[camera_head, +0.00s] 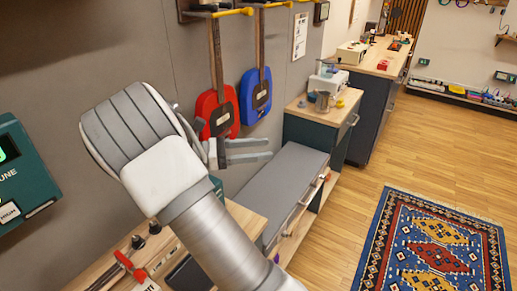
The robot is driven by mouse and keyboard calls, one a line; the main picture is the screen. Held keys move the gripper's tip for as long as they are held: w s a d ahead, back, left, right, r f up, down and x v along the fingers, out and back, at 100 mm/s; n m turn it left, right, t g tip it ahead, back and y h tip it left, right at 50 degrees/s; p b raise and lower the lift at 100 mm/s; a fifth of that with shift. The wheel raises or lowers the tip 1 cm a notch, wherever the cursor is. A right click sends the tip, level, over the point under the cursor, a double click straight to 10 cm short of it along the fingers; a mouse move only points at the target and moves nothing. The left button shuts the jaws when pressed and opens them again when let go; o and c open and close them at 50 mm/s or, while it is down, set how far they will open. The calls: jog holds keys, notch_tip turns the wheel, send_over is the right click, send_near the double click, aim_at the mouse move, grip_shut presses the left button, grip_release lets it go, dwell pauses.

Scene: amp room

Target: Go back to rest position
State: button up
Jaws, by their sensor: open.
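My gripper (262,150) shows in the head view, at the end of my white and grey arm. Its two grey fingers point right and stand apart, with nothing between them. It is in front of the wall, just below the blue guitar-shaped item and above the grey bench top. My large ribbed arm link hides part of the wall and the wooden worktop behind it.
Red (217,112) and blue (255,95) guitar-shaped items hang on the wall. A grey-topped bench (280,190) and a dark cabinet (315,128) line the wall. A wooden worktop (125,262) holds small tools. Open floor and a patterned rug (435,245) lie right.

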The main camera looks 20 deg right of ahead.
dwell(0.3)
jog(key=s+a+r+m+t+y, duration=0.15)
jog(key=s+m+t+y, duration=0.25)
jog(key=s+m+y, duration=0.75)
jog(key=s+a+r+m+t+y, duration=0.3)
jog(key=s+a+t+y, duration=0.3)
jog(key=s+a, duration=0.2)
jog(key=shift+s+m, duration=0.35)
jog(key=shift+s, duration=0.6)
jog(key=shift+r, duration=0.1)
dwell(0.6)
